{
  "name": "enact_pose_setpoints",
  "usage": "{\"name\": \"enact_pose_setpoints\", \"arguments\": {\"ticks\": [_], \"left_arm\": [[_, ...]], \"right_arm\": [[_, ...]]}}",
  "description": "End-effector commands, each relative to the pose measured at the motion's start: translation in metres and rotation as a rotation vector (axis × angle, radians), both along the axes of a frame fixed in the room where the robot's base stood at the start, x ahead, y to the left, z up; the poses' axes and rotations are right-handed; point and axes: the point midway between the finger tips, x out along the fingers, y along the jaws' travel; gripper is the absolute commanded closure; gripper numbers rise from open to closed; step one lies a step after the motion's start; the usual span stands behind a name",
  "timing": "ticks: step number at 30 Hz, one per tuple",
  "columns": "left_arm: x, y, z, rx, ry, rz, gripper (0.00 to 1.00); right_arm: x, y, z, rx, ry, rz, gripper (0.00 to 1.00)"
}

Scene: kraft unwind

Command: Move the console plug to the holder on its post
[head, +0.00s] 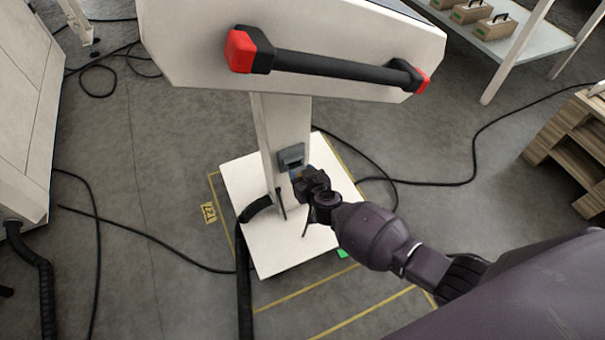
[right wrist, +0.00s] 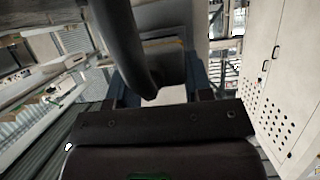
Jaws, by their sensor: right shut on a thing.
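The console's pale post (head: 283,125) stands on a white base plate (head: 285,245). A small grey holder (head: 291,156) is on the post's face. My right gripper (head: 299,178) is at the post, just below the holder, and is shut on the plug. The plug is mostly hidden by the gripper in the head view. In the right wrist view the dark grey plug (right wrist: 168,65) sits between the blue fingers, with a thick dark cable (right wrist: 122,45) curving in front of it. I cannot tell whether the plug touches the holder. My left gripper is out of view.
The console (head: 300,30) with its black, red-ended handle (head: 335,72) overhangs the post. A black hose (head: 243,255) runs from the post's foot, and cables cross the floor. A wooden rack (head: 575,145) stands at right, a pale cabinet (head: 25,110) at left.

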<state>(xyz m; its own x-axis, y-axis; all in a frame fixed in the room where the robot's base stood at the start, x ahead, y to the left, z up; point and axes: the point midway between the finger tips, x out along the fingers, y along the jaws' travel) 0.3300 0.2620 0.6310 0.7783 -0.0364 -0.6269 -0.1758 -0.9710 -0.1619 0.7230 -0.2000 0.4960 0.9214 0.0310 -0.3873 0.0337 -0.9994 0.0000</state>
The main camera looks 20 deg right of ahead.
Motion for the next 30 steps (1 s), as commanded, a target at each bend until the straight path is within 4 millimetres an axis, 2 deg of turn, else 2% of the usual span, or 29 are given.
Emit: {"name": "enact_pose_setpoints", "arguments": {"ticks": [30], "left_arm": [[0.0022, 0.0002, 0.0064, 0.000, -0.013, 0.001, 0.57]], "right_arm": [[0.0061, 0.0004, 0.0008, 0.000, -0.001, 0.000, 0.87]]}}
